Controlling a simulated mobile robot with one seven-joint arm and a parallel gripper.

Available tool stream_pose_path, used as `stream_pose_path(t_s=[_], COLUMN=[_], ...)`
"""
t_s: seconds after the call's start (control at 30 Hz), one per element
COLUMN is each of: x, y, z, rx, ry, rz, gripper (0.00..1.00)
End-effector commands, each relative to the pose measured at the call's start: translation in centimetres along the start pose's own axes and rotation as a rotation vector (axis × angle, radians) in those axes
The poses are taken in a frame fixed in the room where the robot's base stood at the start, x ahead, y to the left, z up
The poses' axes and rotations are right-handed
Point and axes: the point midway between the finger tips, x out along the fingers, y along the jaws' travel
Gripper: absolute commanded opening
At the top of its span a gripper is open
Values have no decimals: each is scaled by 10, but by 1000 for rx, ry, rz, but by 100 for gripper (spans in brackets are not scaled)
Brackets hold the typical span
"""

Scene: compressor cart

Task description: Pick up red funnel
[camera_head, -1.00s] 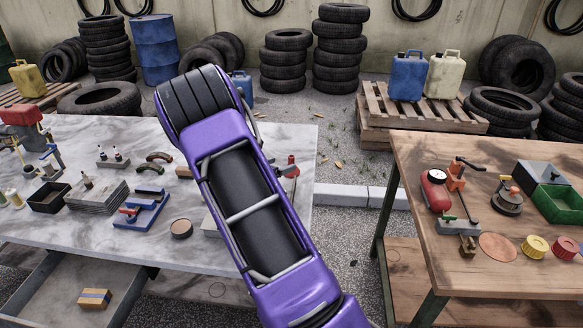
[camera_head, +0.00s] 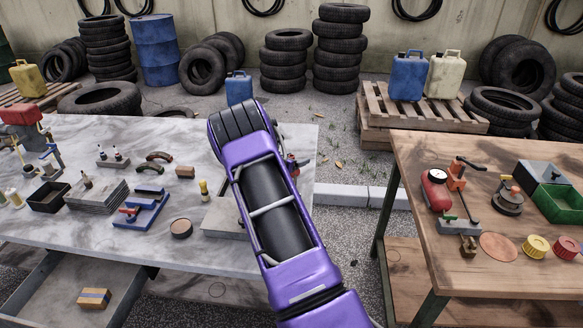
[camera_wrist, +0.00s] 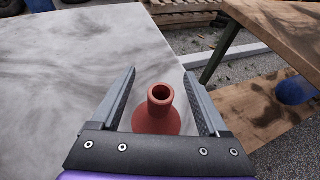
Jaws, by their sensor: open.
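The red funnel (camera_wrist: 158,118) stands spout up near the marble table's edge in the wrist view, its round opening facing the camera. My gripper (camera_wrist: 159,74) is open, with one finger on each side of the funnel. I see gaps between the spout and both fingers. The funnel's lower part is partly hidden by my gripper body. In the head view my purple arm reaches over the right end of the marble table and hides most of that spot.
The marble table (camera_head: 95,232) holds a blue fixture (camera_head: 143,207), a yellow-handled tool (camera_head: 204,190) and a round dark tin (camera_head: 181,228) left of my arm. A gap separates it from the wooden bench (camera_head: 410,158) at right. The marble surface left of the funnel is clear.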

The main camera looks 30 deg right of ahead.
Motion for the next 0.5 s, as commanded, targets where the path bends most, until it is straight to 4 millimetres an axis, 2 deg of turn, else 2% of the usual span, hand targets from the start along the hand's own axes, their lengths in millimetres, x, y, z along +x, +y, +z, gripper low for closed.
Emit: stream_pose_path(t_s=[0.13,0.5], x=[0,-1], y=[0,0], z=[0,0], rx=[0,0], ry=[0,0], rz=[0,0], gripper=[78,11])
